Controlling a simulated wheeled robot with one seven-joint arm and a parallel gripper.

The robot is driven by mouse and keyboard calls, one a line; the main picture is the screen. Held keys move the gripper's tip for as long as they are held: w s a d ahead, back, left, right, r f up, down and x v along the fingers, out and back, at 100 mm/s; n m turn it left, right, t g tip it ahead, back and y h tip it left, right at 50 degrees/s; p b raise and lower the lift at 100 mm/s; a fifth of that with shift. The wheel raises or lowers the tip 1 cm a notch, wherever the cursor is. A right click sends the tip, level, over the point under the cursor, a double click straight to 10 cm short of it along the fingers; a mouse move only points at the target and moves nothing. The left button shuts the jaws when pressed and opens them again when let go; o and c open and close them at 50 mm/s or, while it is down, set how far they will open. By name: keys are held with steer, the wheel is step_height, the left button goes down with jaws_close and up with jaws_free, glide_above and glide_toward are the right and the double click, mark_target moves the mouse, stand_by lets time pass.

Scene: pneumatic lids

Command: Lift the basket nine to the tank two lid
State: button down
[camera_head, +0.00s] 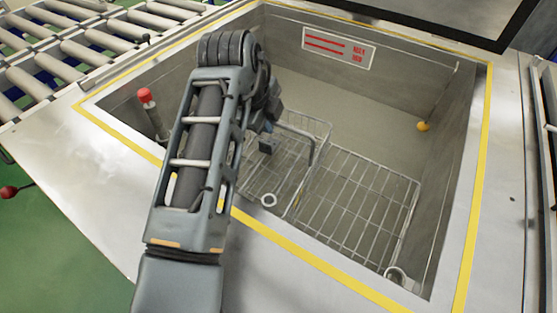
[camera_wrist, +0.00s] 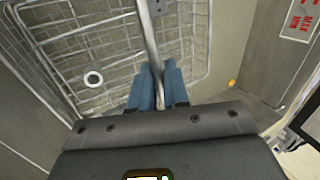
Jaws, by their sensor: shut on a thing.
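A wire basket (camera_head: 262,178) is inside the tank (camera_head: 385,100), close beside my arm. It also shows in the wrist view (camera_wrist: 45,55). My gripper (camera_wrist: 158,90) has its blue fingers shut on the basket's metal handle (camera_wrist: 151,45), which rises above the wires. In the head view the handle (camera_head: 317,146) curves to the right of my gripper (camera_head: 268,138), and my arm hides part of the basket. A white ring (camera_head: 268,200) sits at the basket's near side. No number is readable on the basket, and I cannot tell whether it touches the tank floor.
A second wire frame (camera_head: 358,200) lies to the right in the tank, with its own ring (camera_head: 397,275). A red-lettered sign (camera_head: 338,47) and a yellow ball (camera_head: 423,126) are on the tank walls. A red-topped lever (camera_head: 146,96) stands at left. A roller conveyor (camera_head: 75,60) is beyond.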

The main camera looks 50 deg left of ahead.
steer(key=shift+r+p, duration=1.1)
steer(key=shift+r, duration=0.6)
